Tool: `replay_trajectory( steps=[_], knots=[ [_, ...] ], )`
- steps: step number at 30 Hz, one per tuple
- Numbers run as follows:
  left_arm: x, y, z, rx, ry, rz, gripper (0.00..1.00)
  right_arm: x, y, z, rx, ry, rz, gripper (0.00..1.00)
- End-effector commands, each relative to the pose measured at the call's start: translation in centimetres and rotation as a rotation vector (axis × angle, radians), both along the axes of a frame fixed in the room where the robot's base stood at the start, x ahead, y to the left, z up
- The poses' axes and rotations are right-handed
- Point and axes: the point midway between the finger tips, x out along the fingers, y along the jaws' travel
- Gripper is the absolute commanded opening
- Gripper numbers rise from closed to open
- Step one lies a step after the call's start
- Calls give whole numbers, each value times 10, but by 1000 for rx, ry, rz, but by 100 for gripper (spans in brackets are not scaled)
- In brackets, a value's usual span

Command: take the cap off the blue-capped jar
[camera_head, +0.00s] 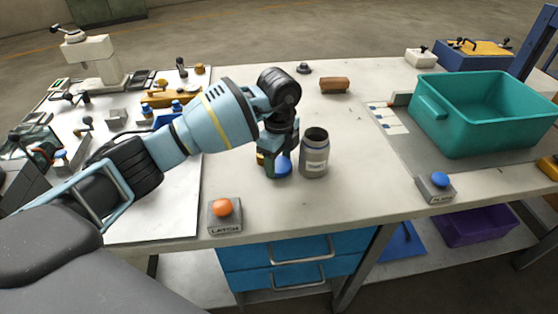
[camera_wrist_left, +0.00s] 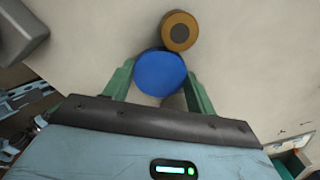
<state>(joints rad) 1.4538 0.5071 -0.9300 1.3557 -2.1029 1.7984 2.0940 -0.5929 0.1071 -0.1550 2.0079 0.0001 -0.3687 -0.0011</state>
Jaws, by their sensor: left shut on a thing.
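My left gripper (camera_head: 278,162) is low over the white table, shut on a round blue cap (camera_head: 282,168). In the left wrist view the cap (camera_wrist_left: 160,73) sits between the two green fingers (camera_wrist_left: 158,88). I cannot tell how far it is above the table, and its underside is hidden. A grey jar (camera_head: 314,158) with a pale label stands upright just right of the gripper. Its top is open and dark inside, with no cap on it. My right gripper is not in view.
A brown disc with a dark centre (camera_wrist_left: 180,31) lies beside the cap. An orange LATCH button (camera_head: 222,208) is in front; a teal bin (camera_head: 435,125) and a blue button (camera_head: 439,180) are right. A brown block (camera_head: 335,85) lies behind. Table right of the jar is clear.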

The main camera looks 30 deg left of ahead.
Motion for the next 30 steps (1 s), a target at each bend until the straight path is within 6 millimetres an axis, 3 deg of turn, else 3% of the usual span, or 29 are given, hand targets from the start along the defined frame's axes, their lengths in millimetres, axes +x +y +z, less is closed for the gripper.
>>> replay_trajectory(
  steps=[14,15,19,30],
  knots=[
    [0,-1,-10,-1,-1,0,29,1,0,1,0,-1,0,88],
    [0,-1,-10,-1,-2,0,61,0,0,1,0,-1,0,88],
    [0,-1,-10,-1,-2,0,78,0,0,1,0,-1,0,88],
    [1,-1,-4,-1,-4,0,78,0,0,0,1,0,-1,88]
  ],
)
